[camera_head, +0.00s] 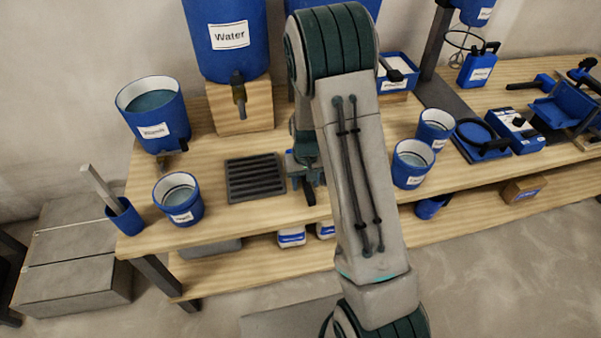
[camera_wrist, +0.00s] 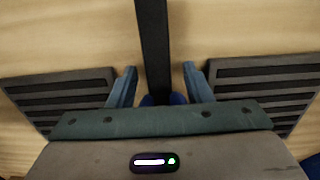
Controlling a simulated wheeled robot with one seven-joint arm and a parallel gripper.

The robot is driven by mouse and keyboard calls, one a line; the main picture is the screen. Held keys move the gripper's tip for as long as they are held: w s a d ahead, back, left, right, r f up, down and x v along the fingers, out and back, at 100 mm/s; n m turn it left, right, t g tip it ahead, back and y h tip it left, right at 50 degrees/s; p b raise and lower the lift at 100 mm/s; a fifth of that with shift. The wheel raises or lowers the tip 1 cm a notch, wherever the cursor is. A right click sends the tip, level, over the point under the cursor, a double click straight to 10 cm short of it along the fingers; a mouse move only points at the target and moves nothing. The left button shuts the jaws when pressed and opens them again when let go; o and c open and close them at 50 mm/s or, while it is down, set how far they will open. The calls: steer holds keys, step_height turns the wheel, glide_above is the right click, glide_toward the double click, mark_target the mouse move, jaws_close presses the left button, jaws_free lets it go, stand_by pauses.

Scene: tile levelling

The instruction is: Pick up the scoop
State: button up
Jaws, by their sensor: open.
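In the wrist view, a long black handle (camera_wrist: 153,40) runs from the top edge down between my fingers. A blue part shows at its lower end, mostly hidden by my gripper body; this looks like the scoop, though its full shape is hidden. My gripper (camera_wrist: 159,72) is open, with one blue-grey finger on each side of the handle and a gap on both sides. In the head view, my gripper (camera_head: 304,182) is low over the wooden bench, partly hidden by my arm, and a dark handle end (camera_head: 309,196) shows beside it.
Slotted dark grates lie on both sides of my gripper, left (camera_wrist: 60,95) and right (camera_wrist: 270,90). On the bench (camera_head: 225,215) stand a water barrel (camera_head: 225,60), blue buckets (camera_head: 178,200) and a blue bin (camera_head: 398,75). Bare wood shows in front of the left grate.

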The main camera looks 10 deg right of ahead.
jaws_close()
stand_by(0.3)
steer(key=shift+r, duration=0.7)
step_height(320, 180, up, 3)
steer(key=shift+r+p, duration=0.1)
steer(key=shift+p, duration=0.25)
steer(key=s+d+r, duration=0.4)
steer(key=d+r, duration=0.2)
steer(key=d, duration=0.4)
steer(key=shift+s+d+r, duration=0.15)
steer(key=shift+s+d, duration=0.2)
steer(key=shift+d, duration=0.05)
